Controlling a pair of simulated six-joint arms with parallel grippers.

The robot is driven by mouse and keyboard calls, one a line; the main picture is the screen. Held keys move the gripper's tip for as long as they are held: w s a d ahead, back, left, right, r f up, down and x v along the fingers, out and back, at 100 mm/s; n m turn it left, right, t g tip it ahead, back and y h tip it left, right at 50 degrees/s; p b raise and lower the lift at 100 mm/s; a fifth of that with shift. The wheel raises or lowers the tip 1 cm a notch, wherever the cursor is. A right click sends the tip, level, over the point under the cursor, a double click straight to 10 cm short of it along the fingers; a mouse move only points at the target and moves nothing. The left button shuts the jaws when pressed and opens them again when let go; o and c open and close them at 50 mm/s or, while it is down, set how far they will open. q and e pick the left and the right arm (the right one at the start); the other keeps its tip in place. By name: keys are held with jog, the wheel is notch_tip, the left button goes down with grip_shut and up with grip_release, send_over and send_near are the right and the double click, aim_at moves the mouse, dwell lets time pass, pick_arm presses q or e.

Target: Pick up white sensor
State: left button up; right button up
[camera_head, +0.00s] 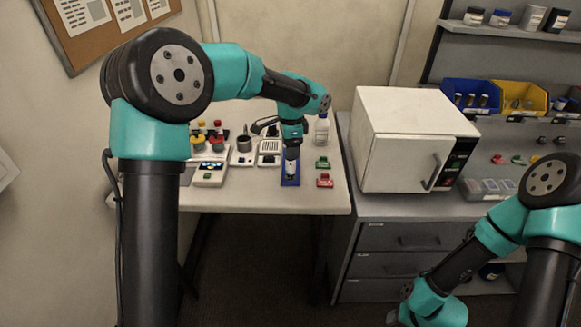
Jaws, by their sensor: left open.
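My left gripper (291,165) points down over a blue tray (284,184) on the white table, with its jaws open. A small white piece (291,153) shows at the gripper. I cannot tell whether it is the white sensor or part of the gripper. The gripper hides much of the tray. Whether the jaws touch anything is too small to tell. My right arm comes in at the lower right, and its gripper is outside the picture.
Left of the tray are a white keypad device (269,152) and a meter (209,173). Right of it are a green block (322,163), a red block (325,181) and a white bottle (322,129). A white oven (410,140) stands on the grey cabinet. The table's front edge is clear.

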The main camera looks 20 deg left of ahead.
aim_at(290, 163)
pick_arm(q)
jog(key=shift+f, duration=1.2)
jog(key=shift+w+a+f, duration=0.1)
jog(key=shift+w+f, duration=0.05)
jog(key=shift+f, duration=1.15)
jog(key=shift+w+f, duration=0.1)
jog(key=shift+f, duration=1.2)
jog(key=shift+c, duration=0.4)
jog(key=c, duration=1)
jog(key=shift+r, duration=0.1)
